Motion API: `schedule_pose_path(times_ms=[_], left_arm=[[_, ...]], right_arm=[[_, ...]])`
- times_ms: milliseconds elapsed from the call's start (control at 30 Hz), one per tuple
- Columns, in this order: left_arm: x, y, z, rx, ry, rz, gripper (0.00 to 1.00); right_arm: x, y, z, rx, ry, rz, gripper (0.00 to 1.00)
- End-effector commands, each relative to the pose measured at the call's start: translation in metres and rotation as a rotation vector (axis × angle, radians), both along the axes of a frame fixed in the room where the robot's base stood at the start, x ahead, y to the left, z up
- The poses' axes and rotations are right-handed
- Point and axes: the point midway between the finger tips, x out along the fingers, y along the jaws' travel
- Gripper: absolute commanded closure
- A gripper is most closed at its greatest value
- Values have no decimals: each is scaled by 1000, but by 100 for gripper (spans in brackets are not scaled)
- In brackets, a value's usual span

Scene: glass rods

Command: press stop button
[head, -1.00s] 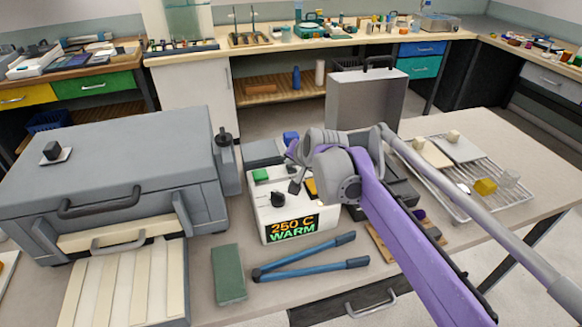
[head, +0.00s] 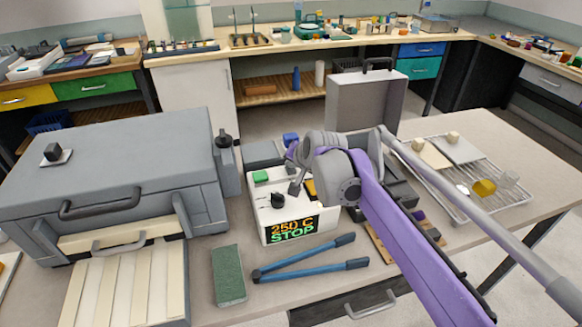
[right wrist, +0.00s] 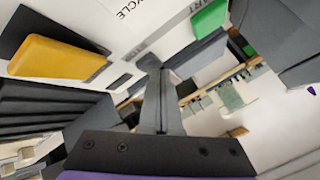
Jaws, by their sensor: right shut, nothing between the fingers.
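The white control box (head: 262,222) stands on the table, and its display (head: 291,230) reads 250 C and STOP. It has a green button (head: 260,176), a dark knob (head: 277,200) and a yellow button (head: 310,188). My right gripper (head: 294,188) is shut and empty, with its tips low at the box top between the green and yellow buttons. In the right wrist view, the yellow button (right wrist: 58,58) is left of the fingers (right wrist: 150,64) and the green button (right wrist: 209,18) is right. My left gripper is not in view.
A large grey furnace-like case (head: 110,165) stands left of the box. Blue-handled tongs (head: 310,272) and a green block (head: 229,275) lie in front. A wire rack (head: 475,200) is at the right, and a grey metal case (head: 365,105) stands behind.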

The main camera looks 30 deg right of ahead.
Motion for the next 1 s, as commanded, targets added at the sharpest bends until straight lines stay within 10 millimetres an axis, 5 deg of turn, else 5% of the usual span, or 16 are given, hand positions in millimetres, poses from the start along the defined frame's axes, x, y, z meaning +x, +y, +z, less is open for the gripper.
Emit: schedule_pose_path(times_ms=[600,1000], left_arm=[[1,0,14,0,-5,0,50],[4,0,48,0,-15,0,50]], right_arm=[[0,0,15,0,0,0,100],[0,0,54,-1,-2,-1,100]])
